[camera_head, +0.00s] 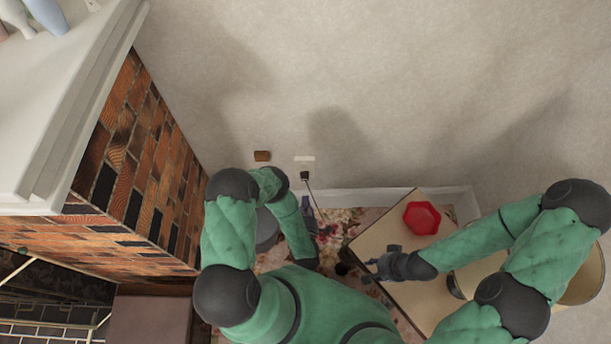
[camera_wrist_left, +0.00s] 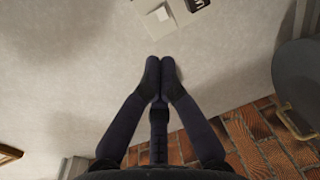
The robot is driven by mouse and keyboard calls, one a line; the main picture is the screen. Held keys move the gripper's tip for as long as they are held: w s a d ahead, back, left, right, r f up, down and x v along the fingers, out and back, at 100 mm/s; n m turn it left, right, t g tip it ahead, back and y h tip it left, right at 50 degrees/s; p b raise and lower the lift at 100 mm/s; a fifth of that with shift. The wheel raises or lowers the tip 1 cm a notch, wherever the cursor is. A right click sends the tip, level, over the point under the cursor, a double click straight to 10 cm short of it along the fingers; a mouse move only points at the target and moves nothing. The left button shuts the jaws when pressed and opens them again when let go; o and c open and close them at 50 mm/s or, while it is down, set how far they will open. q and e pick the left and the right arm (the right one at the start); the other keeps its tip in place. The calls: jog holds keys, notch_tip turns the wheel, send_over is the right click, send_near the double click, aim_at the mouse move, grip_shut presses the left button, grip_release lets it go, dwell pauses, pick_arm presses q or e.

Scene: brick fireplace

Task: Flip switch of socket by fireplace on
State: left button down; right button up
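The white socket (camera_head: 305,160) is on the plain wall to the right of the brick fireplace (camera_head: 150,150), with a black plug (camera_head: 305,175) and cord at its lower edge. In the left wrist view the socket plate (camera_wrist_left: 148,24) is at the top, with a small raised white switch (camera_wrist_left: 161,14) and the dark plug (camera_wrist_left: 196,4) beside it. My left gripper (camera_wrist_left: 160,64) has its fingertips together, empty, just below the plate in that picture. In the head view it (camera_head: 307,205) is below the socket. My right gripper (camera_head: 372,266) is over the small table; its fingers are too small to judge.
A wooden table (camera_head: 385,235) with a red hexagonal dish (camera_head: 422,218) stands under my right arm. A small brown block (camera_head: 262,156) is on the wall left of the socket. A grey round object (camera_head: 266,228) is beside my left arm.

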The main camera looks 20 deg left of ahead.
aim_at(305, 167)
pick_arm(q)
jog(key=b+x, duration=0.4)
jog(key=x, duration=0.8)
jog(key=shift+w+a+f+b, duration=0.15)
jog(key=shift+w+b, duration=0.1)
jog(key=shift+b, duration=0.1)
jog(key=shift+w+a, duration=0.3)
jog(key=shift+w, duration=0.35)
